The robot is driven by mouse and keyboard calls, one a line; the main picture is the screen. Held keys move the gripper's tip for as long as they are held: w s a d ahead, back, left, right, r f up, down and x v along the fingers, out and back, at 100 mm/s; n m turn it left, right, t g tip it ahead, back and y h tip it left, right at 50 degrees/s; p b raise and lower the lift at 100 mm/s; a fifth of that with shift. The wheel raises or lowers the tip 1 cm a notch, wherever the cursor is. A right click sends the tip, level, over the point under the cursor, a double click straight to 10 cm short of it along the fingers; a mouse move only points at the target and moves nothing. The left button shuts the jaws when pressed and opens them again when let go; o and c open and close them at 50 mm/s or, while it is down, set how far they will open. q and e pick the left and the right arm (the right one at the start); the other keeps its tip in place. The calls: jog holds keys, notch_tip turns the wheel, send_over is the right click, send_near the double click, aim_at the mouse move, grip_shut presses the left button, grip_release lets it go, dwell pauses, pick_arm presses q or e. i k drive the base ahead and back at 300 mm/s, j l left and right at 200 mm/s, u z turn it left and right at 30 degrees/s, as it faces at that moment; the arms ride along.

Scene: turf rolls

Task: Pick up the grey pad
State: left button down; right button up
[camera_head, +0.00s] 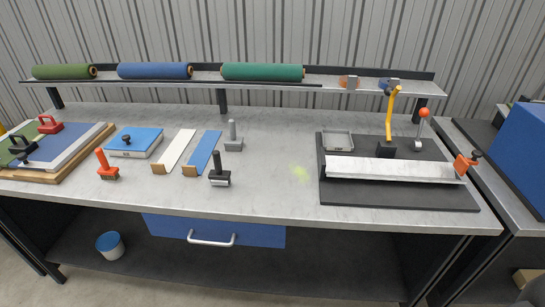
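Several grey things could be the grey pad, and I cannot tell which it is. A grey block with an upright grey handle (234,145) stands mid-table, behind a black-handled tool (219,178). A shallow grey rectangular piece with a raised rim (338,140) lies at the back left of the dark mat (400,194) on the right. A flat light grey sheet (70,148) lies on the wooden board (60,172) at the far left. Neither of my grippers shows in the view.
A blue pad with a black knob (134,143), a white strip (175,150), a blue strip (203,152) and an orange-handled brush (106,165) lie on the left half. A long pale bar (390,169) and a yellow lever (390,115) occupy the mat. The table's front middle is clear.

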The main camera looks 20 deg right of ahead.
aim_at(233, 142)
jog(key=i+l+u, duration=0.25)
jog(key=u, duration=0.2)
jog(key=i+l+u, duration=0.1)
jog(key=l+u, duration=0.4)
